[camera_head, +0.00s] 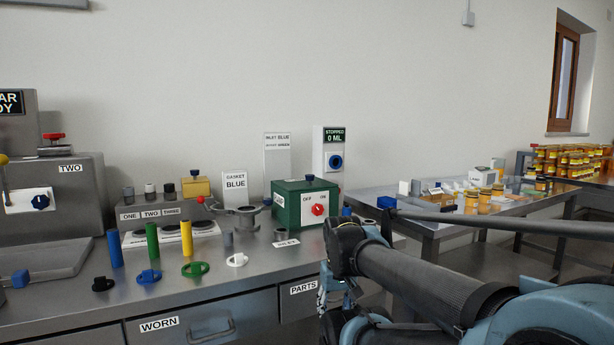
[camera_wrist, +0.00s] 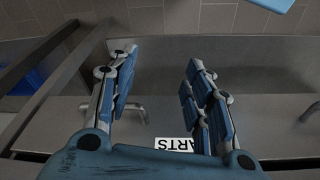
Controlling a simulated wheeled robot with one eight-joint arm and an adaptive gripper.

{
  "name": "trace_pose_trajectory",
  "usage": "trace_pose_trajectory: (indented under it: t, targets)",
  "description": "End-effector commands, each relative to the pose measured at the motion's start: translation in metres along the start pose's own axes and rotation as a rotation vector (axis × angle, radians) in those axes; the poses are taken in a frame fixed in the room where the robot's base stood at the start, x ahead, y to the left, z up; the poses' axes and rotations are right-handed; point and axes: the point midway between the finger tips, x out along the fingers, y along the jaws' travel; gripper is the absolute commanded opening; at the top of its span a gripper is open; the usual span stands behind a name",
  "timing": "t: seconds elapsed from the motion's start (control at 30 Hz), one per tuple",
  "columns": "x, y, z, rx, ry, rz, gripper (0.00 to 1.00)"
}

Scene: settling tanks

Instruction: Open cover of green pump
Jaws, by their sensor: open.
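The green pump (camera_head: 289,212) is a green box on the steel bench, with a white front panel that has a red knob (camera_head: 318,210) marked OFF and ON. Its green top (camera_head: 300,186) has a small blue knob (camera_head: 309,178) on it, and the top looks shut. In the head view my arm stands right of the pump, and the gripper hangs low by the bench front, mostly hidden behind my arm.
Left of the pump, a grey pump body (camera_head: 239,214) stands open on the bench. A drawer marked WORN (camera_head: 180,325) is below. A side table (camera_head: 430,213) with jars stands right.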

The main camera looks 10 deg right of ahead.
Motion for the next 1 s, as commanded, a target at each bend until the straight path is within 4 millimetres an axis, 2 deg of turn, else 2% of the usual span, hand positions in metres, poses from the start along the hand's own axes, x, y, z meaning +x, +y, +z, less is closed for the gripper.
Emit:
trace_pose_trajectory:
  t: [0.07,0.17,0.27,0.6,1.0]
  targets:
    - [-0.008,0.0,-0.002,0.014,-0.001,0.004,0.52]
    - [-0.029,0.004,-0.022,0.058,-0.007,0.016,0.52]
    - [-0.06,0.007,-0.051,0.124,-0.014,0.036,0.52]
    - [-0.168,0.008,-0.166,0.39,-0.024,0.119,0.52]
    - [-0.271,-0.006,-0.306,0.709,0.01,0.223,0.52]
